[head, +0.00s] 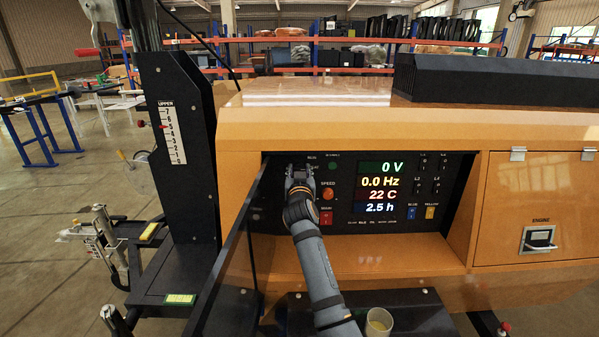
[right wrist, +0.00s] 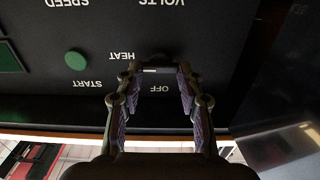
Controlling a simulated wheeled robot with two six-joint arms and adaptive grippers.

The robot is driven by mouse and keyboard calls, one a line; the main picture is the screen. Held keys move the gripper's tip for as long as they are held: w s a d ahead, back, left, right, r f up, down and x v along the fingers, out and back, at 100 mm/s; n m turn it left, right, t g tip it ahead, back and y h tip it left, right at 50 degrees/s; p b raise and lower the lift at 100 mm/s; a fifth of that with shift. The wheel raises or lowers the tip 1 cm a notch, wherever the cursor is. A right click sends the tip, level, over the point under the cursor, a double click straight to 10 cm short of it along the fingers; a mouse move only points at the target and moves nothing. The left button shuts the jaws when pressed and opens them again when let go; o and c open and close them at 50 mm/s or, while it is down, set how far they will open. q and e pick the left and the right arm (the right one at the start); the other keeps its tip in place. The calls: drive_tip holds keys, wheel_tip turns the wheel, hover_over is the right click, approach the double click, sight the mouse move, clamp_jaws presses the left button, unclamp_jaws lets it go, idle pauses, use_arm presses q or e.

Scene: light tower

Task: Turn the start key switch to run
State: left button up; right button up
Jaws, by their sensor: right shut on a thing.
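The start key switch (right wrist: 151,69) is on the black control panel (head: 345,229), behind the open dark panel door. It shows only in part, between the fingertips of my right gripper (head: 300,170). In the right wrist view, where the labels are upside down, that gripper (right wrist: 152,80) is shut on the switch. The words OFF, HEAT and START show around the switch. I cannot tell which position the key points to. In the head view the gripper hides the switch. The display reads 0 V, 0.0 Hz, 22 C and 2.5 h. My left gripper is not in view.
The dark door (head: 232,262) stands open just left of my right arm. An orange speed knob (head: 327,193), a red main switch (head: 326,218) and a green start button (head: 332,166) are close to the right of the gripper. A cup (head: 378,322) stands below the panel.

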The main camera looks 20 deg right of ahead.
drive_tip(key=shift+f, duration=0.1)
drive_tip(key=c, duration=0.3)
drive_tip(key=shift+c, duration=0.2)
drive_tip(key=shift+n, duration=0.5)
drive_tip(key=n+p, duration=0.2)
drive_tip(key=shift+n, duration=0.4)
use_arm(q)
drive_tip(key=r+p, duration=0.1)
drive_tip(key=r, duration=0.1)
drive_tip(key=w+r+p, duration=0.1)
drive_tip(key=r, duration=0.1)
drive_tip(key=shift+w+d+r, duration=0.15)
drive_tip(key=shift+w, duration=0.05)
use_arm(e)
drive_tip(key=n, duration=0.4)
drive_tip(key=shift+a+n, duration=0.1)
drive_tip(key=shift+n, duration=0.3)
drive_tip(key=shift+f, duration=0.1)
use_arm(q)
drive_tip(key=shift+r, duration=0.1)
use_arm(e)
drive_tip(key=o, duration=1.2)
drive_tip(key=shift+c, duration=0.2)
